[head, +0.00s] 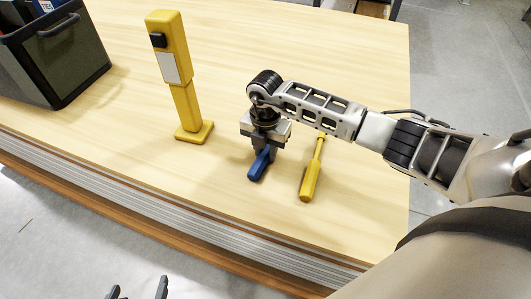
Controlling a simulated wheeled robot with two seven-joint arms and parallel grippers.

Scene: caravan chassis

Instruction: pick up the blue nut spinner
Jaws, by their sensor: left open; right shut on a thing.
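The blue nut spinner (258,166) is on the right part of the wooden table, its blue handle pointing toward the front edge. My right gripper (265,143) comes down over it from above and is shut on it. The jaws hide the rest of the tool, and I cannot tell whether it touches the table. My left gripper (138,288) shows only as two dark fingertips at the bottom edge of the view. It is open, empty and well apart from the tool, in front of the table.
A yellow-handled tool (311,180) lies just right of the nut spinner, partly under my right arm. A yellow upright device (180,85) stands to the left on the table (130,140). A dark crate (60,60) is at the far left. The table between device and crate is clear.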

